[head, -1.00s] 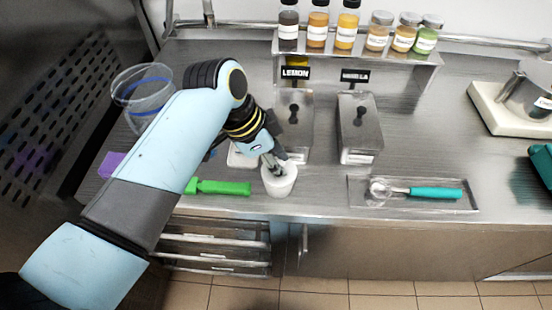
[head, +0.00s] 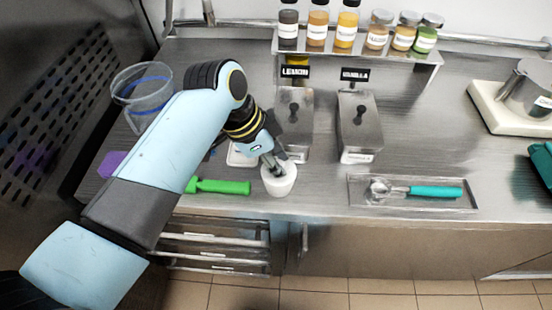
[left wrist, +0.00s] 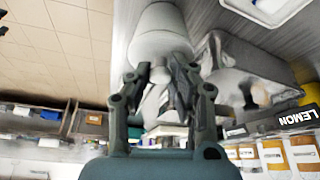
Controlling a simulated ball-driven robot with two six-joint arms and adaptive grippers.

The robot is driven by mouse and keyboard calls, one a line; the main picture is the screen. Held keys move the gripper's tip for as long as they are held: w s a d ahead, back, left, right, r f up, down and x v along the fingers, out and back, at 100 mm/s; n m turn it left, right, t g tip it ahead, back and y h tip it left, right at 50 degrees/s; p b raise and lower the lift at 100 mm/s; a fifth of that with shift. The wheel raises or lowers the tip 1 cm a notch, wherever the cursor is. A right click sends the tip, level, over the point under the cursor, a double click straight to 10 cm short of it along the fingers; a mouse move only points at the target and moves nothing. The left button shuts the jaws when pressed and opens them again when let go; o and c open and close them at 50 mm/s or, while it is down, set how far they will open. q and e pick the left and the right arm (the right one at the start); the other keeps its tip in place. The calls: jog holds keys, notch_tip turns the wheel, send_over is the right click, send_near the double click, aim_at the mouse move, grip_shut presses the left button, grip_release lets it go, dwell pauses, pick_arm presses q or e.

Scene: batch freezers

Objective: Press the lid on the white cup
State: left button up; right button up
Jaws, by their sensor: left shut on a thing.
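The white cup (head: 279,184) stands upright near the front edge of the steel counter. In the left wrist view the cup (left wrist: 158,18) is at the top of the picture. A pale lid (left wrist: 160,46) sits at its mouth, with a light knob between the fingers. My left gripper (head: 274,164) is directly over the cup. In the left wrist view its fingers (left wrist: 162,70) are shut on the lid's knob. The fingers partly hide the lid, so I cannot tell whether it is fully seated. My right gripper is not in view.
A green-handled tool (head: 220,187) lies left of the cup. Lidded steel tubs (head: 359,128) stand behind it. A tray (head: 456,207) with a teal-handled scoop (head: 434,192) lies to the right. A clear bucket (head: 140,92) is at the back left. Counter between cup and tray is clear.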

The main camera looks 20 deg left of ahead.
pick_arm(q)
jog(key=o, duration=0.8)
jog(key=shift+o, duration=0.2)
jog(key=o, duration=0.4)
jog(key=shift+o, duration=0.2)
jog(key=shift+r, duration=3.5)
